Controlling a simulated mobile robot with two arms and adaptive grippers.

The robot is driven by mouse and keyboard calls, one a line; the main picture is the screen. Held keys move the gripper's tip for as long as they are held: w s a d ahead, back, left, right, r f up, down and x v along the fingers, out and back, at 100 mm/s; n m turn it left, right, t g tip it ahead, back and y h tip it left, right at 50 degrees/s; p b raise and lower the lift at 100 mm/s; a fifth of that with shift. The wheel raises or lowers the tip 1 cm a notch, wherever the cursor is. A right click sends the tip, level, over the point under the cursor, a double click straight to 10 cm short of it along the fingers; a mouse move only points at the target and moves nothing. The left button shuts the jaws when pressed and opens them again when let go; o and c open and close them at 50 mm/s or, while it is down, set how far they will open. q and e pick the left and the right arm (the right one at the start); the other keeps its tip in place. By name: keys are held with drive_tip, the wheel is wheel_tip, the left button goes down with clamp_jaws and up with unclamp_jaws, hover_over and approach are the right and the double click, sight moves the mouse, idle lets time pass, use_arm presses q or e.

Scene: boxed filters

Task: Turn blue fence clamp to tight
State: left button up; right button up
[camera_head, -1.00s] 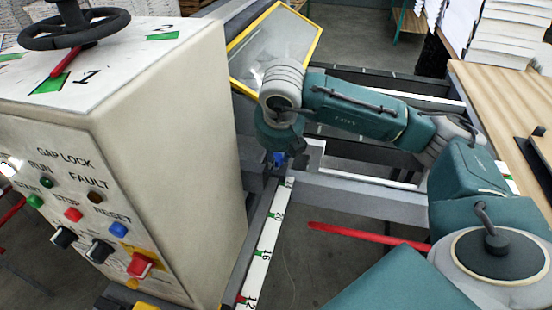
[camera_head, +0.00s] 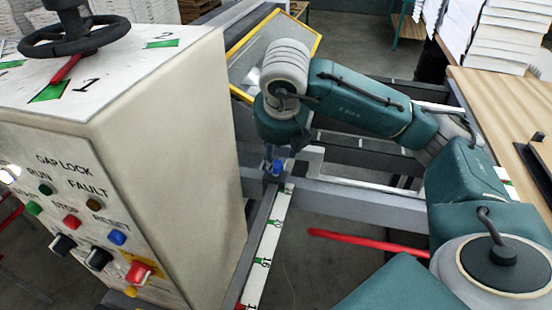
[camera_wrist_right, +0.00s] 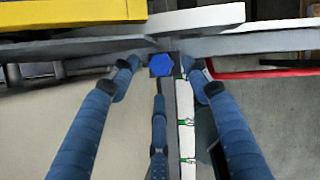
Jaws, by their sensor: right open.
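The blue fence clamp (camera_head: 277,167) is a small knob at the far end of the white number scale in the head view. In the right wrist view it is a blue hexagonal knob (camera_wrist_right: 161,65). My right gripper (camera_head: 279,150) is above it, pointing down. In the right wrist view my right gripper's fingers (camera_wrist_right: 160,80) are spread, two of them on either side of the knob and a third below it in the picture. The gripper is open and holds nothing. I cannot tell whether any finger touches the knob. My left gripper is not in view.
A cream control box (camera_head: 175,140) with buttons and a black handwheel (camera_head: 75,35) stands at the left. The white scale (camera_head: 270,240) runs toward me along a grey rail. A red bar (camera_head: 365,242) lies to the right. A yellow-framed guard (camera_head: 255,50) is behind.

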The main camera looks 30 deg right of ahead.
drive_tip(key=v, duration=0.7)
idle(0.4)
